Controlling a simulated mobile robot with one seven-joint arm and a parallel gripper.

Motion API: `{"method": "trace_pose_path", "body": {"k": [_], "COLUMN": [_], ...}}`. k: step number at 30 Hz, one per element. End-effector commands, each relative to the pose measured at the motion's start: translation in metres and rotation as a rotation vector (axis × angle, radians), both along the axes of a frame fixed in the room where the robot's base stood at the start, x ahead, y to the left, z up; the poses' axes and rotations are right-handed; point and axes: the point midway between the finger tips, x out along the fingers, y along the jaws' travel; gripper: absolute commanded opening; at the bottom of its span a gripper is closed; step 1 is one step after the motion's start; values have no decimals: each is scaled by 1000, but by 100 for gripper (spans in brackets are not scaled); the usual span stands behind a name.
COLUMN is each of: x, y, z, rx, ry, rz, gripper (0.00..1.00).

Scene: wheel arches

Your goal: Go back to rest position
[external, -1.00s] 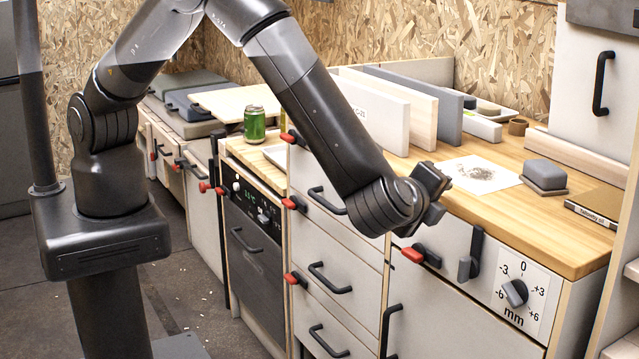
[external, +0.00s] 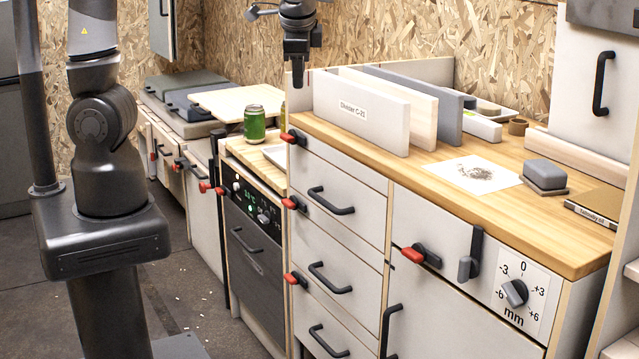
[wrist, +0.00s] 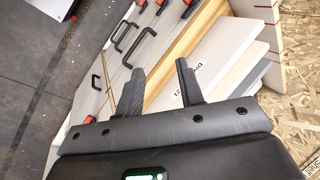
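My gripper (external: 298,72) hangs pointing down at the top of the external view, above the back left end of the wooden counter (external: 420,195) and left of the upright boards. In the wrist view my gripper (wrist: 157,82) shows two dark fingers with a clear gap between them and nothing held. The fingertips are clear of the counter and the drawer fronts. My arm rises from its base at the left, and its upper part is out of the picture.
Upright boards, the front one a labelled divider (external: 362,112), stand on the counter. A green can (external: 254,123) stands to the left. Red latches and black drawer handles (external: 331,201) stick out from the fronts. The floor (external: 185,270) before the cabinets is mostly clear.

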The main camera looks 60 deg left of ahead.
Motion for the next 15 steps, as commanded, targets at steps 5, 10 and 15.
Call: {"method": "trace_pose_path", "body": {"k": [5,10,15], "x": [-38,-72,-102], "y": [38,61,78], "z": [17,30,43], "rx": [-162,-300,-420], "ry": [-38,-103,-199], "rz": [128,232,321], "gripper": [35,35,35]}}
